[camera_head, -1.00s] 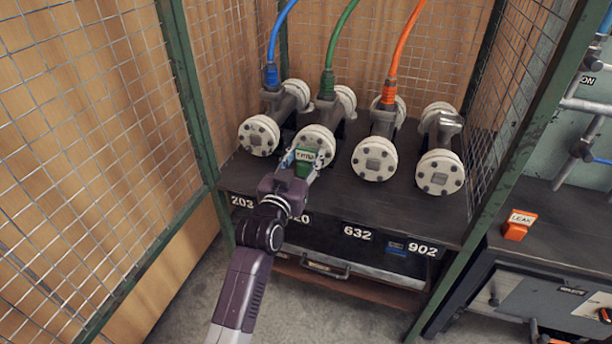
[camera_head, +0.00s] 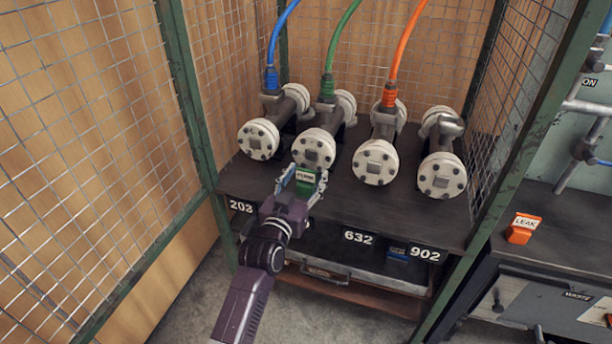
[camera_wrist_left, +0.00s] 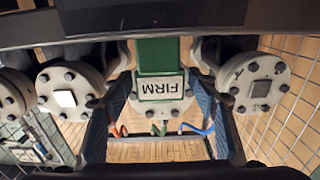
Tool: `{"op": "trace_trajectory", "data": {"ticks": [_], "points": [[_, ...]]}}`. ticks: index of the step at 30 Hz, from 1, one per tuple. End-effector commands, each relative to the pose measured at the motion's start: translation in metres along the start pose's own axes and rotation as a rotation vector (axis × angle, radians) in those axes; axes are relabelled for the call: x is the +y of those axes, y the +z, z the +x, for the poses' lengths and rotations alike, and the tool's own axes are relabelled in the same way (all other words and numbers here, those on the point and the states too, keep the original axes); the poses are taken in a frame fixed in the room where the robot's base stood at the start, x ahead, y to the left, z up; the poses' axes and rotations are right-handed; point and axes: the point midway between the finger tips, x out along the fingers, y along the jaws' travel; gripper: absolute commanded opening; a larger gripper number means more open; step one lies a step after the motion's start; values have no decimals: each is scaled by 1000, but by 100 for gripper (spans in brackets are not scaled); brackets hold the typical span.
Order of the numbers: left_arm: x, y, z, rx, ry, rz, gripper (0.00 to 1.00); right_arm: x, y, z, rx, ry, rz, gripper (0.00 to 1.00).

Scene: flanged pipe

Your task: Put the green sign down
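The green sign (camera_head: 306,184), with a white label reading FIRM, is in front of the green-hose pipe flange (camera_head: 313,148), near the shelf's front edge. My right gripper is not in view.
Several flanged pipes stand at the back of the shelf, three with blue, green and orange hoses. Number plates line the front edge. Mesh walls (camera_head: 90,130) flank the cage. An orange LEAK sign (camera_head: 522,229) stands on the bench at right. The shelf front right of the gripper is clear.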

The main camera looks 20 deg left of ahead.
Motion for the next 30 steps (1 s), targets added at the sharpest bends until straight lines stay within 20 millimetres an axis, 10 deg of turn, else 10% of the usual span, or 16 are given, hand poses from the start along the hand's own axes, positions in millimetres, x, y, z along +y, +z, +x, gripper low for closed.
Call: {"op": "trace_trajectory", "data": {"ticks": [11,30], "points": [[0,-2,-4,-2,0,0,56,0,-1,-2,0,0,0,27],[0,-2,-109,-2,1,0,56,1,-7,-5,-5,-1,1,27]]}}
